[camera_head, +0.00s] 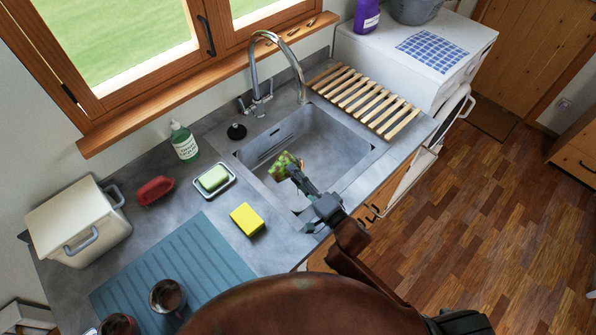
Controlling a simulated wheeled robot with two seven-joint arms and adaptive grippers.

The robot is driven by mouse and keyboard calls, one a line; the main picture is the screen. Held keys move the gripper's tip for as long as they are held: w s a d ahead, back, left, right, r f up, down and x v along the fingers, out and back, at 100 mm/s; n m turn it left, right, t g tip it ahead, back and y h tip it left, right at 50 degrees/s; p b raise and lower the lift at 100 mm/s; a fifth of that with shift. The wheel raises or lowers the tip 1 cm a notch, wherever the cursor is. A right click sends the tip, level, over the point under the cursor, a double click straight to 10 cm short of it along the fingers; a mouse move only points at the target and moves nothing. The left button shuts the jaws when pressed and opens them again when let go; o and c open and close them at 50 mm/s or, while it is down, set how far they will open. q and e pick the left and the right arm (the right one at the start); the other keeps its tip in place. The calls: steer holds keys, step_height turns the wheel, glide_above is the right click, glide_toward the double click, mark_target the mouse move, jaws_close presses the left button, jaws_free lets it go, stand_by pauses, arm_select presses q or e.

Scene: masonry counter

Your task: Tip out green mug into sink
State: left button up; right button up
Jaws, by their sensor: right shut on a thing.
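The green mug (284,164), with a mottled green surface, is held over the left part of the grey sink (326,147). My right gripper (294,173) is shut on it, reaching in from the lower right over the sink's front edge. The mug is small in view and partly hidden by the fingers, so I cannot tell its exact tilt or whether anything is in it. My left gripper is not in view.
A curved tap (277,42) rises behind the sink, with a wooden slatted rack (366,99) to its right. A yellow sponge (247,219), a soap dish (232,183) and a soap bottle (184,142) stand left. Dark mugs (166,296) stand on a blue mat (205,250).

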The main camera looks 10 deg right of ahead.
steer(key=shift+w+d+f, duration=0.1)
steer(key=shift+d, duration=0.05)
steer(key=shift+m, duration=0.3)
steer(key=shift+w+d+r+m+p, duration=0.15)
steer(key=shift+d+r+m+p, duration=0.15)
steer(key=shift+m+p, duration=0.6)
stand_by(0.3)
steer(key=shift+f+p, duration=0.1)
steer(key=shift+p, duration=0.2)
